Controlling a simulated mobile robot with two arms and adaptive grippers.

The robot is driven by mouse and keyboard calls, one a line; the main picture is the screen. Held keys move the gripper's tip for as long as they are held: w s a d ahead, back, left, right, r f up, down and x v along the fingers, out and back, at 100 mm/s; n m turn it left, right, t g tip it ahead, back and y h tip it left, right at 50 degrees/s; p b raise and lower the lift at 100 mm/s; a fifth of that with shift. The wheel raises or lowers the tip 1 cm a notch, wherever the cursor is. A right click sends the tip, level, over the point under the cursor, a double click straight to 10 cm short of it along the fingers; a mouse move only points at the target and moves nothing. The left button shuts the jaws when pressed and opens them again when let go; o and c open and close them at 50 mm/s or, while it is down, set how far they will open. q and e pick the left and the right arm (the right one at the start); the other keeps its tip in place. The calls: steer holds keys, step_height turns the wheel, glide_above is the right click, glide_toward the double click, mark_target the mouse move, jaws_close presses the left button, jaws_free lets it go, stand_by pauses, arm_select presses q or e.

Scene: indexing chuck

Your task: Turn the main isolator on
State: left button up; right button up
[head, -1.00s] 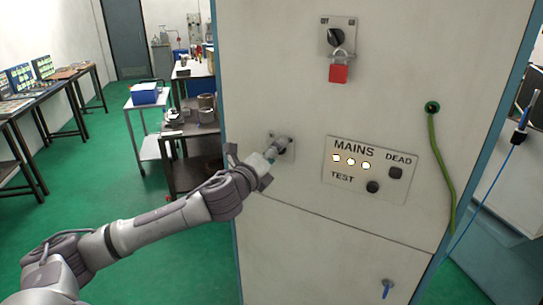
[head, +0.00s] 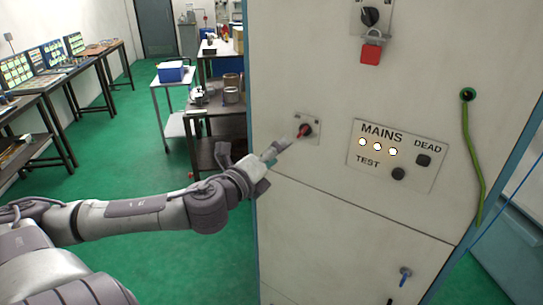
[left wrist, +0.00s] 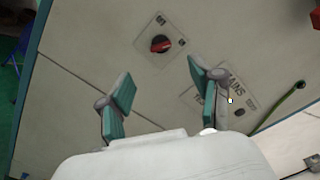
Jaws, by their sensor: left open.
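The rotary switch with a red handle (head: 306,130) sits on a small square plate on the cabinet front, left of the MAINS panel (head: 362,162). I take it to be the main isolator. The red handle also shows in the left wrist view (left wrist: 160,43), beyond the fingers; its plate markings are too small to read. My left gripper (head: 276,151) is open and empty, just in front of and below-left of the switch. In the left wrist view its teal-padded fingers (left wrist: 160,76) are spread apart, clear of the handle. My right gripper is not in view.
Three lamps (head: 377,146) on the MAINS panel are lit. Above, a black rotary switch (head: 370,17) carries a red padlock (head: 371,53). A green cable (head: 472,150) hangs at right. A trolley and benches stand left of the cabinet, with open green floor.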

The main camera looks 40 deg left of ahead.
arm_select(q)
steer(key=shift+s, duration=0.7)
